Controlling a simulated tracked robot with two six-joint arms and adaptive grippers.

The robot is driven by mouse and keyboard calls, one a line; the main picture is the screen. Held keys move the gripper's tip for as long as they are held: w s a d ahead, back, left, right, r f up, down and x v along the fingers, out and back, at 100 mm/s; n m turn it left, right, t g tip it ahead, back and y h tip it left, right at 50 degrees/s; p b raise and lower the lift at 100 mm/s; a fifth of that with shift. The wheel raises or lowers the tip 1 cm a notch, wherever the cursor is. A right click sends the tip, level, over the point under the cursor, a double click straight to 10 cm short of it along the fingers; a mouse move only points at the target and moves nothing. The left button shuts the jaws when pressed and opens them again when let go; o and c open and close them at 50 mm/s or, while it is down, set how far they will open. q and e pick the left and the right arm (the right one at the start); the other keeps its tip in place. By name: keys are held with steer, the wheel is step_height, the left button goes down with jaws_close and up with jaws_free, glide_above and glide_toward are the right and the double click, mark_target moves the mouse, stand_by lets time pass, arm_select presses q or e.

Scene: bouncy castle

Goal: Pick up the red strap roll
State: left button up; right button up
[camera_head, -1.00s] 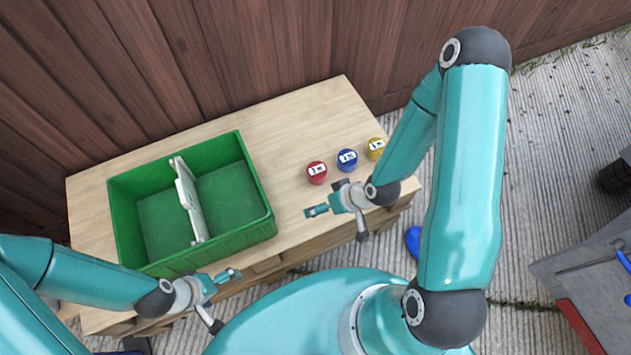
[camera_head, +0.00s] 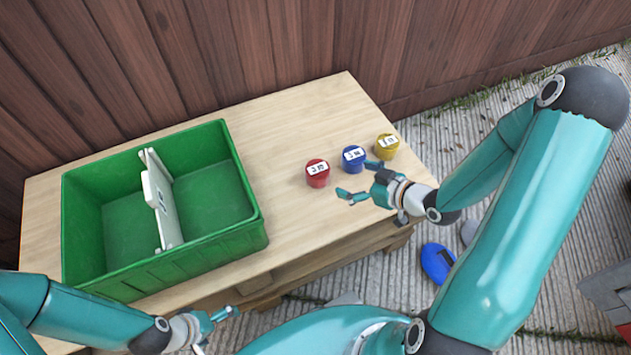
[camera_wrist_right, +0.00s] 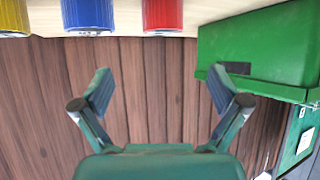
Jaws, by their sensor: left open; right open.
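The red strap roll (camera_head: 317,173) stands on the wooden table with a white label on its top. It also shows in the right wrist view (camera_wrist_right: 162,15) at the top, right of the blue roll. My right gripper (camera_head: 362,180) is open and empty, to the right of the red roll and just in front of the blue one. In the right wrist view its spread fingers (camera_wrist_right: 160,90) have nothing between them. My left gripper (camera_head: 226,318) is open at the table's front edge, below the green crate and far from the red roll.
A blue roll (camera_head: 354,159) and a yellow roll (camera_head: 387,146) stand in a row right of the red one. A green crate (camera_head: 190,253) with a white divider (camera_head: 158,200) fills the table's left. A wooden wall (camera_head: 270,40) stands behind. Bare tabletop (camera_head: 272,140) lies between crate and rolls.

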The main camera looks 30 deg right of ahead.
mark_target(318, 168)
steer(key=shift+f+b+x, duration=0.25)
steer(key=shift+b+x, duration=0.9)
steer(key=shift+b, duration=1.35)
steer(key=shift+w+a+f+b, duration=0.1)
steer(key=shift+w+a+b, duration=0.1)
steer(key=shift+b, duration=0.2)
steer(key=b+x, duration=0.1)
steer(key=x, duration=0.4)
steer(key=shift+w, duration=0.1)
steer(key=b+x, duration=0.2)
steer(key=x, duration=0.3)
steer(key=shift+a, duration=0.2)
steer(key=c, duration=1.4)
